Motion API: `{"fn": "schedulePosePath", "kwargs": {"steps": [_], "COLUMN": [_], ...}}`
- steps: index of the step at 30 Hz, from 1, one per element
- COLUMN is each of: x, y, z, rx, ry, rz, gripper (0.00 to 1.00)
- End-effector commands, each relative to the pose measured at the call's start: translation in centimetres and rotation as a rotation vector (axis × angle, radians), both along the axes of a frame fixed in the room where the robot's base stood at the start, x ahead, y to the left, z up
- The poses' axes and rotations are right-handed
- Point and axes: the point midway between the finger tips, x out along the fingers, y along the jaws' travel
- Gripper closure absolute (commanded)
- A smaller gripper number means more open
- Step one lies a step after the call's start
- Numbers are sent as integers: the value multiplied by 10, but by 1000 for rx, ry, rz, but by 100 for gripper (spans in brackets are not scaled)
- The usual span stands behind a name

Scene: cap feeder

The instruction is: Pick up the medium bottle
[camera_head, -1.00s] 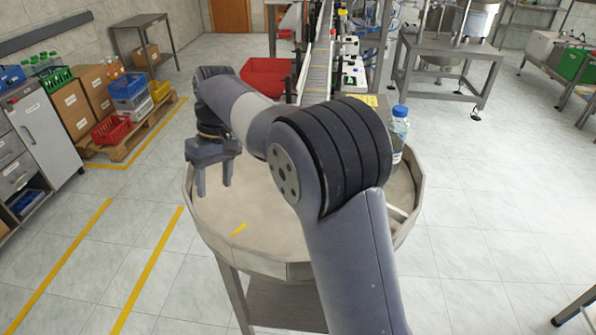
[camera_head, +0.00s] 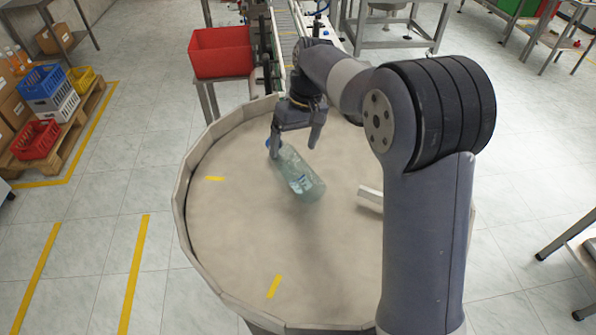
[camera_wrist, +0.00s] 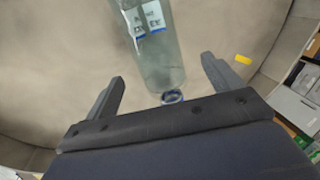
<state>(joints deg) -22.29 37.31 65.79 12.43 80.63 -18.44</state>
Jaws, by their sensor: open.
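A clear, greenish bottle (camera_head: 304,184) with a blue-and-white label is on the round table (camera_head: 228,245), leaning or lying, its base toward the lower right. I cannot tell if it lies flat. Its cap end is at the upper left, partly hidden by a finger. My gripper (camera_head: 295,150) is open above the cap end. In the wrist view the bottle (camera_wrist: 160,65) shows with its blue cap (camera_wrist: 172,97) nearest me, between the two spread fingers of my gripper (camera_wrist: 163,72). Neither finger appears to press on it.
The round table has a raised rim (camera_head: 183,205). A pale bar (camera_head: 370,199) lies on it, right of the bottle. A red bin (camera_head: 221,52) and a conveyor (camera_head: 287,22) stand behind. A pallet with crates (camera_head: 57,108) is at the left. The table's left and front are clear.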

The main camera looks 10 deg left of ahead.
Motion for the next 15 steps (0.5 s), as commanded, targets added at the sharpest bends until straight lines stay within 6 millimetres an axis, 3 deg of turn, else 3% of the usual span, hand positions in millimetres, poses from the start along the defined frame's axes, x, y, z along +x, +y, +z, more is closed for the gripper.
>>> {"fn": "schedulePosePath", "kwargs": {"steps": [9,15], "x": [0,-1], "y": [8,9], "z": [-42,-50], "rx": [-2,0], "ry": [4,0], "rz": [-1,-1], "gripper": [13,13]}}
